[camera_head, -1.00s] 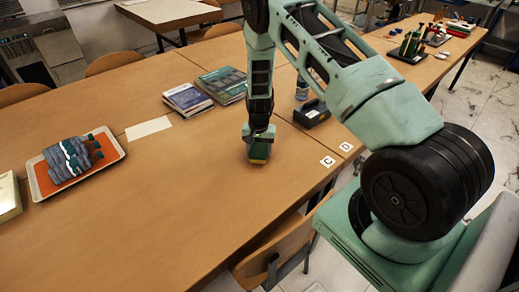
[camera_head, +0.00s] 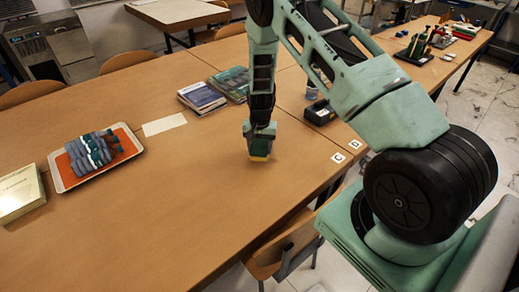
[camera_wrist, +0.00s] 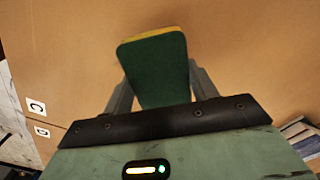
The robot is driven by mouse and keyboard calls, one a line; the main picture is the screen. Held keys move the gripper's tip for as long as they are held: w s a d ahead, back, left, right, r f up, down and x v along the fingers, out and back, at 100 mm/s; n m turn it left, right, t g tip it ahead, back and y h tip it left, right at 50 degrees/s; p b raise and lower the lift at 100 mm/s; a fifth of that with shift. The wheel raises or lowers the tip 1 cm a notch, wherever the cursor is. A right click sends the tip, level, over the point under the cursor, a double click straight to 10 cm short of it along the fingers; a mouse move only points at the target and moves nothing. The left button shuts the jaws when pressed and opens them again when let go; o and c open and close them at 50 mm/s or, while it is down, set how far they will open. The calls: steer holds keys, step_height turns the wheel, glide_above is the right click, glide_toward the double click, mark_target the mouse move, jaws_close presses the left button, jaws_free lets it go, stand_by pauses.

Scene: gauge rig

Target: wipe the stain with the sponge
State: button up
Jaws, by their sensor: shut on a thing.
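My gripper (camera_head: 259,143) points down at the wooden table (camera_head: 185,215). It is shut on a sponge with a green side and a yellow side. In the wrist view the sponge (camera_wrist: 155,70) sits between the two grey fingers, green face to the camera, yellow edge at the far end. In the head view the sponge (camera_head: 259,155) shows at the table surface or just above it; I cannot tell whether it touches. No stain shows clearly in either view; the sponge and gripper may hide it.
A white sheet (camera_head: 164,124), books (camera_head: 202,97) and a black device (camera_head: 319,112) lie farther back. Label C (camera_head: 338,158) is near the right edge. The table front is clear.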

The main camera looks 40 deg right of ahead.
mark_target(260, 146)
steer(key=shift+r+p, duration=1.2)
steer(key=shift+r, duration=1.1)
